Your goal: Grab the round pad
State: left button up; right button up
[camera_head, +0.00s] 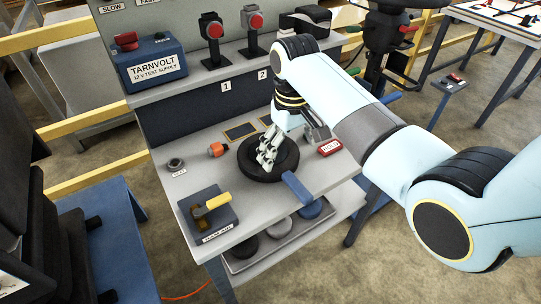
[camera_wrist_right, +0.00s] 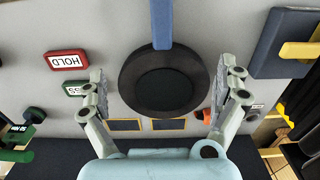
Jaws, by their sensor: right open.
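A black round pad (camera_head: 287,160) lies flat on the grey trolley top, with a blue bar (camera_head: 297,187) sticking out from it toward the front edge. My right gripper (camera_head: 267,160) comes down over the pad from above and hides part of it. In the right wrist view the pad (camera_wrist_right: 163,82) shows whole between the two spread fingers of my right gripper (camera_wrist_right: 160,78). The gripper is open, with nothing held. Visible space separates each finger from the pad's rim. My left gripper is not in view.
A blue block with a yellow handle (camera_head: 211,205) stands front left of the pad. An orange knob (camera_head: 217,149) lies left, a red HOLD tag (camera_head: 329,147) right. Several round pieces sit on the lower shelf (camera_head: 232,265).

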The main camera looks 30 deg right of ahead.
aim_at(288, 173)
jog(key=f, duration=0.8)
jog(key=shift+s+a, duration=0.15)
jog(key=shift+s, duration=0.2)
jog(key=shift+r, duration=0.1)
grip_shut()
